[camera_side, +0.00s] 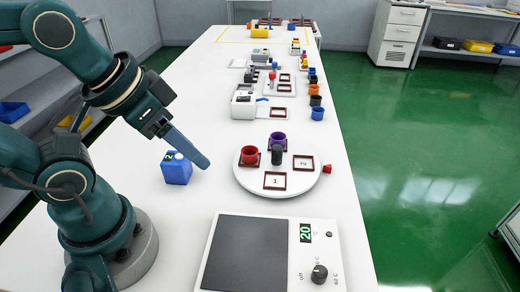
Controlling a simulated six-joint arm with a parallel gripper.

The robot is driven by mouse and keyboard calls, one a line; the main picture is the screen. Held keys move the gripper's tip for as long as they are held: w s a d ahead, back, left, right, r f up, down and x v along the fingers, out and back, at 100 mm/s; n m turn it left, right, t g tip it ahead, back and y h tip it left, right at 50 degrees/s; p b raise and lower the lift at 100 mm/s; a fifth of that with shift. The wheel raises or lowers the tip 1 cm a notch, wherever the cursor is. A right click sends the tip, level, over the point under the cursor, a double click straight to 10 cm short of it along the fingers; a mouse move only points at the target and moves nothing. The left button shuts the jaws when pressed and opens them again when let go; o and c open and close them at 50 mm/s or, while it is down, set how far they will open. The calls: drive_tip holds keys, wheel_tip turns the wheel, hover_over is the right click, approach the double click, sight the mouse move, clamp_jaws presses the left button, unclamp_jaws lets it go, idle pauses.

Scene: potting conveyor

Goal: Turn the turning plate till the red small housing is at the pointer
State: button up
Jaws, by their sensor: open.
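The white round turning plate (246,178) lies on the table with a dark upright knob (277,155) at its middle. The red small housing (249,154) stands in a brown frame at the plate's left side. A purple housing (277,139) stands in a frame at the back. Empty frames marked 1 (275,181) and 2 (303,162) are at the front and right. The red pointer (328,169) is at the plate's right edge, beside the frame marked 2. My gripper (204,162) is open and empty, above the table left of the plate; its fingers overlap in this view.
A blue container (176,168) stands left of my gripper's fingers. A hotplate with a dial (319,273) is in the foreground. Several coloured cups (317,113) and a white device (243,105) are behind the plate. The table between the container and the plate is clear.

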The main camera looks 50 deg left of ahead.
drive_tip(key=shift+s, duration=0.1)
drive_tip(key=shift+c, duration=0.4)
drive_tip(key=w+r+n, duration=0.1)
drive_tip(key=w+r, duration=0.4)
drive_tip(key=n+g, duration=0.2)
drive_tip(key=g, duration=0.2)
hover_over(277, 147)
drive_tip(key=s, duration=0.1)
wheel_tip(277, 147, down, 6)
drive_tip(key=shift+n+g, duration=0.3)
drive_tip(key=shift+g, duration=0.5)
drive_tip(key=f, duration=0.4)
drive_tip(key=w+f, duration=0.1)
drive_tip(key=f, duration=0.2)
drive_tip(key=shift+d, duration=0.1)
drive_tip(key=shift+f, duration=2.55)
clamp_jaws()
